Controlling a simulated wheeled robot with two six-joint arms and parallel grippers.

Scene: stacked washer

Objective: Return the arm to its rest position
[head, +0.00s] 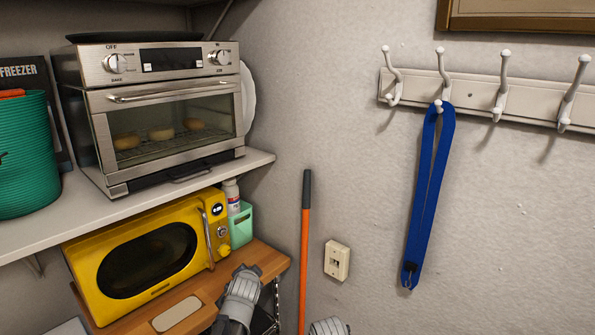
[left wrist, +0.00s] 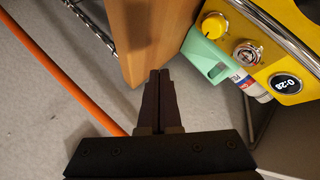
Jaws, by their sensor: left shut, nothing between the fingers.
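My left gripper shows in the left wrist view (left wrist: 158,74), with its two dark fingers shut together and nothing between them. It points toward the end of the wooden shelf (left wrist: 145,35), and I cannot tell the gap between them. In the head view my grey left arm rises from the bottom edge, in front of the shelf below the yellow microwave (head: 150,255); its fingers are not clear there. A grey piece of my right arm shows at the bottom edge, but the right gripper is out of view.
The microwave and a green holder (head: 241,226) with a white bottle (head: 231,195) stand on the wooden shelf. An orange pole (head: 304,260) leans to the right. A toaster oven (head: 155,110) is on the white shelf above. A blue strap (head: 416,200) hangs from a hook rail.

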